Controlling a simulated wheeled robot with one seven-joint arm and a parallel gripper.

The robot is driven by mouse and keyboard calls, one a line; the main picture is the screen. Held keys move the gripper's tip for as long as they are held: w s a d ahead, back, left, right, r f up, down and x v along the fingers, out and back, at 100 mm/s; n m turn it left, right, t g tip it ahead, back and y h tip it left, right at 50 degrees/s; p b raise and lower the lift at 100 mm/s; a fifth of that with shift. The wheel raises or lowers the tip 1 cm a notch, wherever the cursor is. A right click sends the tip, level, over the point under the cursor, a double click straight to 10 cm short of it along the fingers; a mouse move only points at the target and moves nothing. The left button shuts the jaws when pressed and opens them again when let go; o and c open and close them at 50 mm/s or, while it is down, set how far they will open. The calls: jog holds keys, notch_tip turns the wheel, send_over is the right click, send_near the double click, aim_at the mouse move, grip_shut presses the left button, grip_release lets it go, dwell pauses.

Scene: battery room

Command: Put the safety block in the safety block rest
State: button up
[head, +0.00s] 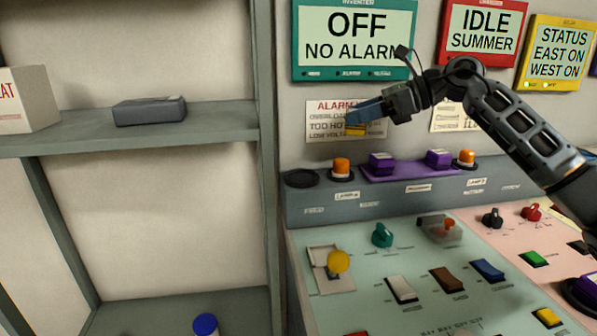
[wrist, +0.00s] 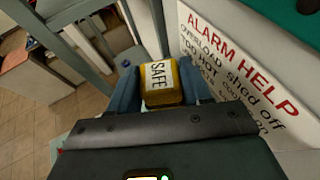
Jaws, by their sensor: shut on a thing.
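The safety block is a yellow block with a white label reading SAFE (wrist: 160,82). In the wrist view it sits between the two blue fingers of my gripper (wrist: 160,88), which is shut on it. In the head view my gripper (head: 362,116) holds the block (head: 355,129) in the air in front of the alarm help sign, above the console's back ledge. The fingers hide much of the block there. I cannot tell for certain which fixture is the safety block rest.
The ledge carries an empty black round dish (head: 302,178), orange lamps (head: 341,168) and a purple tray (head: 412,170) with purple blocks. The console (head: 360,290) below has switches and knobs. Shelving (head: 220,134) stands at left, holding a grey box (head: 149,111).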

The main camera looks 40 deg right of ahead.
jog(key=shift+w+a+f, duration=0.15)
jog(key=shift+w, duration=0.15)
jog(key=p+x, duration=0.1)
jog(key=x, duration=0.3)
jog(key=s+f+x, duration=0.1)
jog(key=x, duration=0.3)
jog(key=a+p+x, duration=0.1)
jog(key=x, duration=0.3)
jog(key=shift+s+a+f+p, duration=0.1)
jog(key=shift+a+f+p, duration=0.05)
jog(key=shift+f+p, duration=0.6)
jog(key=shift+f, duration=1.7)
jog(key=shift+f, duration=0.15)
jog(key=o, duration=0.6)
jog(key=shift+o, duration=0.9)
